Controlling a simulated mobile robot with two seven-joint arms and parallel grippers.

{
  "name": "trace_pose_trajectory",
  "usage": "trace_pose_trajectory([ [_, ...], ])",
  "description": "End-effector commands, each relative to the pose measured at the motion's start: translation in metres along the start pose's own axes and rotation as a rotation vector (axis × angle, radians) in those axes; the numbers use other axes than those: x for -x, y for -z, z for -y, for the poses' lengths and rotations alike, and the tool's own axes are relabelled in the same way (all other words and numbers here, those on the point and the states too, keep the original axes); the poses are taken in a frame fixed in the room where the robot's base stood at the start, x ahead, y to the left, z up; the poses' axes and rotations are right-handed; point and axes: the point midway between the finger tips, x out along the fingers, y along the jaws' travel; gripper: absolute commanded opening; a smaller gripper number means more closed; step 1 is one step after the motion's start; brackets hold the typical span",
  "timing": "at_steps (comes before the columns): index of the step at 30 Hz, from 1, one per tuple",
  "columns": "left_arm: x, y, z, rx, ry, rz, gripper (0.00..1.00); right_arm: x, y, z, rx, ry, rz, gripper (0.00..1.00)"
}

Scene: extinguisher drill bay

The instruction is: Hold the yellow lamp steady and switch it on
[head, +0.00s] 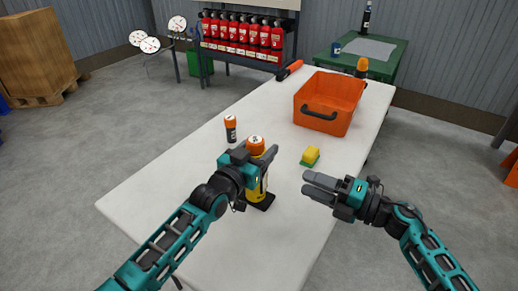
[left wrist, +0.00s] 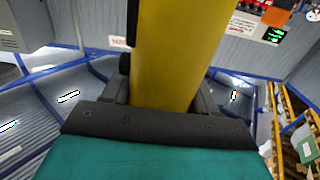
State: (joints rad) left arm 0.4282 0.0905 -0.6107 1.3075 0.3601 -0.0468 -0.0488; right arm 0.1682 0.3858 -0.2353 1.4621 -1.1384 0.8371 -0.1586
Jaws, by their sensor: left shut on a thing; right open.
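The yellow lamp (head: 256,190) stands upright on the white table (head: 205,190), with an orange top and a dark base. My left gripper (head: 262,158) is shut on it, around its upper body and just below the top. The left wrist view shows the yellow body (left wrist: 170,55) between the two fingers; its top and base are not clear there. My right gripper (head: 318,187) is open and empty, to the right of the lamp and apart from it. I cannot make out a switch on the lamp.
A small black bottle with an orange cap (head: 230,129) stands behind the lamp. Red extinguishers (head: 240,30) hang at the back. The table's near part is clear.

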Motion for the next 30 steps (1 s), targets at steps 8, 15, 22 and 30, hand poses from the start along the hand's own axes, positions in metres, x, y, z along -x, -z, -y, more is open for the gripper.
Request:
trace_pose_trajectory([
  [8,0.0002,-0.0004,0.0,-0.001,0.0,0.001,0.2,0.0,0.0,0.0,0.0,0.0,0.0,0.43],
  [15,0.0002,-0.0006,0.0,-0.001,0.0,0.001,0.65,0.0,0.0,0.0,0.0,0.0,0.0,0.43],
  [22,0.0002,-0.0005,0.0001,-0.001,0.0,0.001,0.87,0.0,0.0,0.0,0.0,0.0,0.0,0.43],
  [30,0.0011,-0.0005,0.0001,-0.001,0.0,0.001,0.87,0.0,0.0,0.0,0.0,0.0,0.0,0.43],
])
